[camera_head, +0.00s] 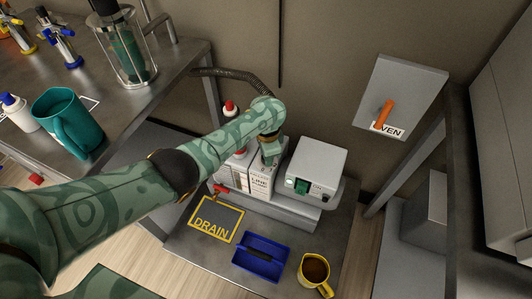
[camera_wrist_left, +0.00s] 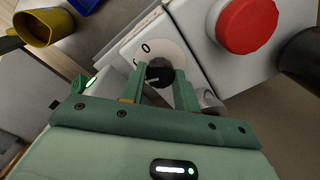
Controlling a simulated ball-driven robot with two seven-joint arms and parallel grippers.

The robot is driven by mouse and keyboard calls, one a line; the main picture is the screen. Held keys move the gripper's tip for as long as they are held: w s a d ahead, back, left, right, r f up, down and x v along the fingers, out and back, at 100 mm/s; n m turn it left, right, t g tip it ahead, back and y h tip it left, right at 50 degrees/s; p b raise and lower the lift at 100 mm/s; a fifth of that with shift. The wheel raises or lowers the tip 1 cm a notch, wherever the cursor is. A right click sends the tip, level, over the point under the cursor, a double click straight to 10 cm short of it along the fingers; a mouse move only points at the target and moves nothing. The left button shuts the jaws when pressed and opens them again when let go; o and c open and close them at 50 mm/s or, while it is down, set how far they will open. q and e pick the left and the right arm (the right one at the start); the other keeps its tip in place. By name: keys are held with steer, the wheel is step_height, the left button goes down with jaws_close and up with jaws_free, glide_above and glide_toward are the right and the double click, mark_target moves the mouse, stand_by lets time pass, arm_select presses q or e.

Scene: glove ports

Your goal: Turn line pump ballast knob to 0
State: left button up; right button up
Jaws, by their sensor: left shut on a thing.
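The line pump (camera_head: 262,184) is a white box with a "LINE" label, standing on the grey bench. Its black ballast knob (camera_wrist_left: 158,72) sits on a round white dial with a printed 0 (camera_wrist_left: 145,47) beside it in the wrist view. My left gripper (camera_wrist_left: 160,78) is shut on the knob, one green finger on each side. The fingers hide part of the dial, and I cannot tell exactly where the knob points. In the head view my left gripper (camera_head: 270,155) is at the top of the pump, and its wrist hides the knob. My right gripper is not in view.
A red cap (camera_wrist_left: 248,25) is close beside the dial. A white box with a green switch (camera_head: 302,186) stands right of the pump. A yellow-framed DRAIN plate (camera_head: 239,222), blue tray (camera_head: 287,249) and yellow mug (camera_head: 326,287) are in front.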

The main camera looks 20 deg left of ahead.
arm_select(q)
steer(key=shift+m, duration=1)
steer(key=m+p, duration=0.1)
steer(key=m, duration=0.2)
steer(key=shift+m, duration=0.3)
steer(key=m, duration=0.5)
steer(key=shift+m, duration=0.4)
steer(key=shift+a+m, duration=0.1)
steer(key=shift+m, duration=0.9)
steer(key=o, duration=1)
steer(key=shift+c, duration=0.2)
